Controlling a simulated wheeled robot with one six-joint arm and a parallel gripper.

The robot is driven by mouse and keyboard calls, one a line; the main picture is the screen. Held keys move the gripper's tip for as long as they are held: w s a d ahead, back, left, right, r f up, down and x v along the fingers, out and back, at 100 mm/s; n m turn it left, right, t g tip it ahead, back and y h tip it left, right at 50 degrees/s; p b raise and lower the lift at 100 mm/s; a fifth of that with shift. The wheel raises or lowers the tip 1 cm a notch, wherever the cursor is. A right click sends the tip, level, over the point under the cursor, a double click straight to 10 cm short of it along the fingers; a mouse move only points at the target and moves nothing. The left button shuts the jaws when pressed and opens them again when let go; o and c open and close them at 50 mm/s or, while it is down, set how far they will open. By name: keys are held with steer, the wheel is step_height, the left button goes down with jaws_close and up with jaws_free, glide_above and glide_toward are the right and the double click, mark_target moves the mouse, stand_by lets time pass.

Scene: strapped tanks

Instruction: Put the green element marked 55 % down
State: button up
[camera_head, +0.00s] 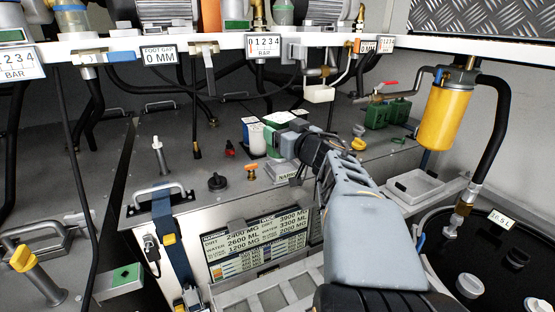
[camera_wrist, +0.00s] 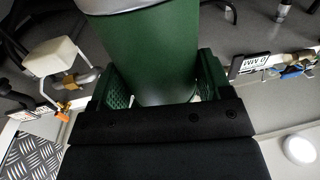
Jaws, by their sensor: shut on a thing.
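My gripper (camera_head: 291,142) is shut on the green element (camera_wrist: 150,55), a green cylinder with a grey band at the upper edge of the wrist view. The jaws (camera_wrist: 155,90) close on it from both sides. In the head view the element (camera_head: 271,138) shows only partly, green with a pale top, beside a white container (camera_head: 253,132). No 55 % marking can be read. I cannot tell whether its base touches the surface below.
The grey tank top (camera_head: 225,165) holds a black knob (camera_head: 217,182) and an orange-topped fitting (camera_head: 251,172). A shelf edge (camera_head: 210,42) with hanging hoses crosses above.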

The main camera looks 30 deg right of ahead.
steer(key=w+d+f, duration=0.3)
steer(key=f, duration=0.1)
steer(key=w+d+f, duration=0.3)
steer(key=w+f, duration=0.1)
steer(key=w+d+f, duration=0.2)
steer(key=w+f, duration=0.1)
steer(key=f, duration=0.1)
steer(key=shift+w+d+p, duration=0.25)
steer(key=shift+d+p, duration=0.05)
steer(key=shift+d, duration=0.1)
steer(key=shift+f, duration=0.35)
steer(key=shift+f, duration=0.1)
steer(key=o, duration=1.2)
steer(key=shift+s+f, duration=0.1)
